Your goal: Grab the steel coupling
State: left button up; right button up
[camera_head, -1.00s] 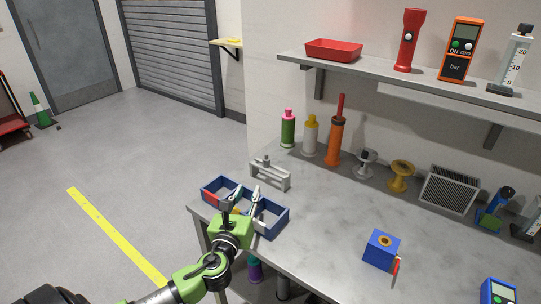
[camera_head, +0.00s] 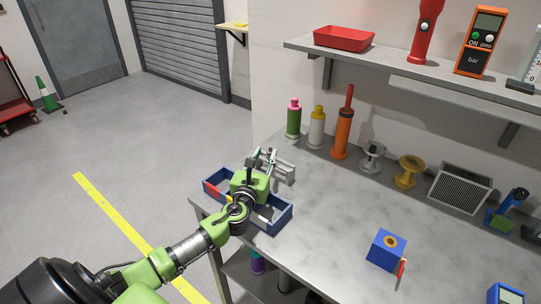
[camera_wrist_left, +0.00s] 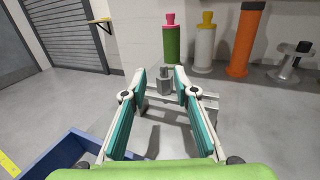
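A small steel piece (camera_wrist_left: 164,84), which looks like the coupling, stands on a grey jig (camera_wrist_left: 203,101) in the left wrist view. My left gripper (camera_wrist_left: 159,72) is open, with teal-padded fingers on either side of the steel piece in that view. I cannot tell whether the fingers touch it. In the head view my left gripper (camera_head: 263,155) reaches over the blue divided bin to the grey jig (camera_head: 285,172), and its fingers mostly hide the steel piece. My right gripper is not in view.
The blue bin (camera_head: 280,223) sits at the bench's left edge below my left arm. Several bottles, an orange cylinder (camera_head: 342,135) and spools line the wall. A blue box (camera_head: 386,251) stands nearer the front. The bench middle is clear.

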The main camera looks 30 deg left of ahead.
aim_at(270, 149)
pick_arm(q)
jog(key=x, duration=0.5)
jog(key=shift+w+d, duration=0.1)
jog(key=shift+d, duration=0.2)
grip_shut()
